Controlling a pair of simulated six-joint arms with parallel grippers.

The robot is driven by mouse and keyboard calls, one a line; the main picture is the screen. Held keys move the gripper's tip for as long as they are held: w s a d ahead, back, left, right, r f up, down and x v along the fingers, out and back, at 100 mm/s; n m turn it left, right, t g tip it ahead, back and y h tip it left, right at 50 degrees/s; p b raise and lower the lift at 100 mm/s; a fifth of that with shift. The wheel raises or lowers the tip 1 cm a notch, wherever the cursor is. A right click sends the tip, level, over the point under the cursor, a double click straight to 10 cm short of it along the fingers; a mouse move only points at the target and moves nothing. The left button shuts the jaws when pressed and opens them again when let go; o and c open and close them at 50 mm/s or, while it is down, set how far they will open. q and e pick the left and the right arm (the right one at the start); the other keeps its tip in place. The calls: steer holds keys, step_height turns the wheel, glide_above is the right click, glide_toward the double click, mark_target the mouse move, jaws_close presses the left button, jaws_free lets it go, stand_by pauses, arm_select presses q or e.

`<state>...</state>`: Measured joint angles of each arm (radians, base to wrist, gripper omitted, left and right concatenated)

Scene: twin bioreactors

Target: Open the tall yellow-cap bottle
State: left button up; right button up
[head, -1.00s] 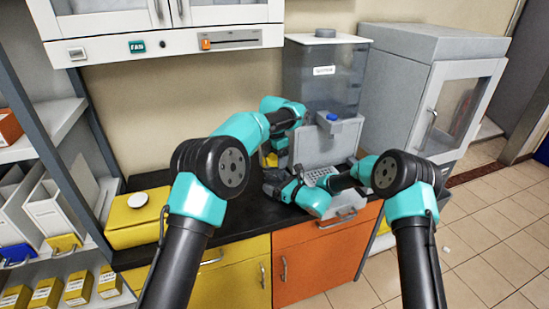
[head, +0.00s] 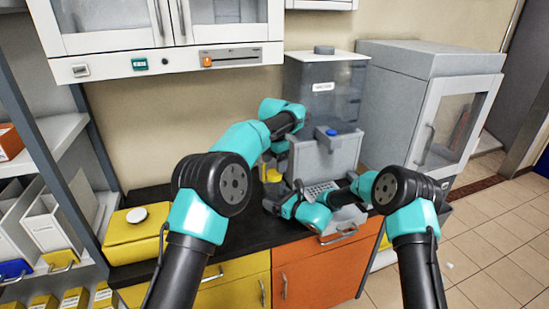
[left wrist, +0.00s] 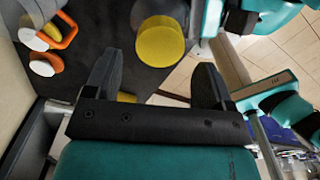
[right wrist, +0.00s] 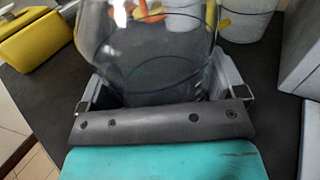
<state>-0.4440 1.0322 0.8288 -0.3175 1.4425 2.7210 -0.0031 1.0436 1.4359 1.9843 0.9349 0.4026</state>
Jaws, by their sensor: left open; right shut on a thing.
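The yellow cap (head: 271,174) shows between my two grippers in the head view, and as a yellow disc (left wrist: 160,42) beyond the fingertips in the left wrist view. My left gripper (left wrist: 155,70) is open and empty, above and apart from the cap. My right gripper (right wrist: 150,85) is shut around a clear, rounded bottle body (right wrist: 150,55), one finger on each side. The bottle's top is out of the right wrist view. In the head view my arms hide most of the bottle, and I cannot tell how the cap sits on it.
A yellow box (head: 128,240) with a white disc stands on the dark counter (head: 255,236) at left. A grey machine (head: 322,150) with a blue knob stands behind my right gripper. White and orange items (left wrist: 45,45) lie at the left wrist view's upper left.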

arm_select(q)
steer(key=m, duration=0.4)
steer(key=shift+r, duration=0.15)
steer(key=m, duration=0.5)
steer(key=shift+r+m, duration=0.25)
steer(key=shift+m, duration=0.05)
steer(key=m, duration=0.5)
steer(key=shift+r, duration=0.25)
steer(key=m, duration=0.5)
steer(key=shift+r, duration=0.2)
steer(key=m, duration=0.5)
steer(key=shift+r, duration=0.2)
steer(key=m, duration=0.5)
steer(key=shift+r+m, duration=0.25)
steer(key=shift+m, duration=0.05)
steer(key=m, duration=0.5)
steer(key=shift+r, duration=0.2)
steer(key=m, duration=0.4)
steer(key=shift+r, duration=0.2)
steer(key=shift+f, duration=0.1)
